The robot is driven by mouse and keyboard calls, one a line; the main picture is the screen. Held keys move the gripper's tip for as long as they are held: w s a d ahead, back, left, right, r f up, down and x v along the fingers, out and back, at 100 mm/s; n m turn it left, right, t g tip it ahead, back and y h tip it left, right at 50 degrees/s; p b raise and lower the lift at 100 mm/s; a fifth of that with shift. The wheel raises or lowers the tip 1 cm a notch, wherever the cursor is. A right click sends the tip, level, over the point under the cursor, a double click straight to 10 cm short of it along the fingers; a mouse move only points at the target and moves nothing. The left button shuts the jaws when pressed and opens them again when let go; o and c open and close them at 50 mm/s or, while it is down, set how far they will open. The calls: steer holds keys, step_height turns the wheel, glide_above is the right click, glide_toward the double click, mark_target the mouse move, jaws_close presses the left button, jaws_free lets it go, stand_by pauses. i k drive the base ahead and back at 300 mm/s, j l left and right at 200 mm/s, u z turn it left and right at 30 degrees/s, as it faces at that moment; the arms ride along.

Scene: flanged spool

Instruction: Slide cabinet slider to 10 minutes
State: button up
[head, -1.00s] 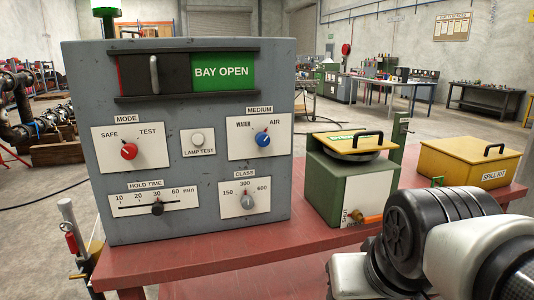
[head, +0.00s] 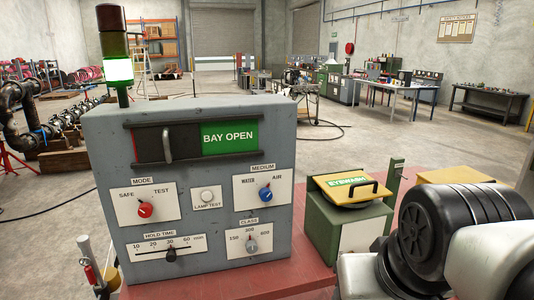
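The grey cabinet (head: 110,150) stands on a red bench. The hold time slider (head: 171,254) is a black knob on a horizontal slot low on the cabinet's left side. Its white plate (head: 195,243) is marked 10, 20, 30 and 60 min from left to right. The knob sits at about the 30 mark, with 10 at the slot's left end. My arm shows at the lower right, apart from the cabinet. My gripper is out of the picture.
Above the slider are a red mode knob (head: 145,210), a lamp test button (head: 207,195) and a blue medium knob (head: 265,194). A grey class knob (head: 251,246) is to its right. A green eyewash box (head: 335,225) stands between cabinet and arm. A lit green beacon (head: 118,70) rises behind.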

mark_target(171, 256)
steer(key=u, duration=0.35)
steer(key=k+j+u, duration=0.1)
steer(key=u, duration=0.25)
steer(key=j+u, duration=0.2)
steer(key=u, duration=0.15)
steer(key=k, duration=0.05)
